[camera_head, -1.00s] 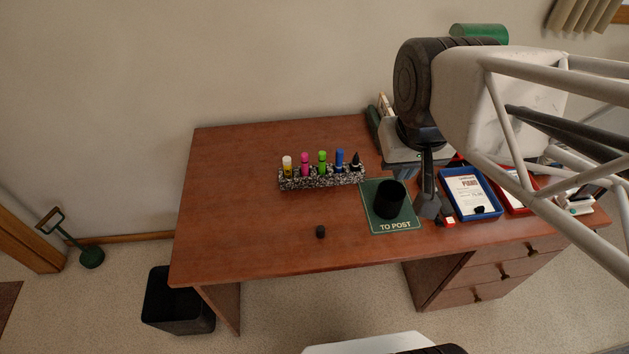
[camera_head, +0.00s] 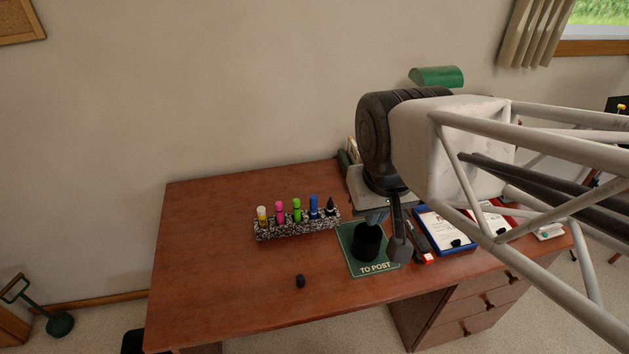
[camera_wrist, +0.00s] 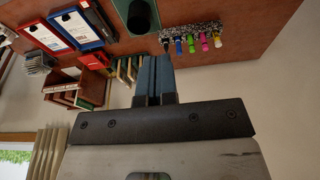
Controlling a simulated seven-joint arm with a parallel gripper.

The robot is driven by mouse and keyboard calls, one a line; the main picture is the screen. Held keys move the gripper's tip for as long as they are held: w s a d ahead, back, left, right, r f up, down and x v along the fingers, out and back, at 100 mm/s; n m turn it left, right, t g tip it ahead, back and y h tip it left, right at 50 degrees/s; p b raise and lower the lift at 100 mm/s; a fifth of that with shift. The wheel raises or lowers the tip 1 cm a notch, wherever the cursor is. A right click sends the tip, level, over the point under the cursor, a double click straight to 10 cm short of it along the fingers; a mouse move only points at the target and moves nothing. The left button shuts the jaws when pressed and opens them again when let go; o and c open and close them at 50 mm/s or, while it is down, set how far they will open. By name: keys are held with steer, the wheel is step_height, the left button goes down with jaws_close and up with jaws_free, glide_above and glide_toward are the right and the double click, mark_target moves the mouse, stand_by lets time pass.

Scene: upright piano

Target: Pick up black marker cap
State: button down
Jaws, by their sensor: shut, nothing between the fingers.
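The black marker cap (camera_head: 300,281) is a small dark cylinder. It stands alone on the bare desk top, in front of the marker holder (camera_head: 290,229). The holder is speckled black and white and carries several markers. Its rightmost marker (camera_head: 330,208) is black with a bare pointed tip. My gripper (camera_head: 376,217) is above the back of the green mat, right of the cap and well apart from it. In the wrist view its blue-grey fingers (camera_wrist: 153,78) are together and empty. I cannot make out the cap in the wrist view.
A black cup (camera_head: 367,244) stands on the green "TO POST" mat (camera_head: 374,268), close to my gripper. A blue tray (camera_head: 456,249) with paper and a red tray lie to the right. Books (camera_wrist: 128,68) stand at the back. The desk's left part is clear.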

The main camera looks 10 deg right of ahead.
steer(key=c, duration=0.9)
jaws_free()
steer(key=m+g, duration=0.3)
steer(key=m, duration=1.4)
glide_above(300, 277)
steer(key=f, duration=2.6)
steer(key=shift+d+f, duration=0.2)
steer(key=shift+f, duration=0.2)
steer(key=shift+a+f+m, duration=0.2)
steer(key=shift+f+m, duration=0.2)
steer(key=shift+f, duration=0.1)
steer(key=shift+f, duration=0.1)
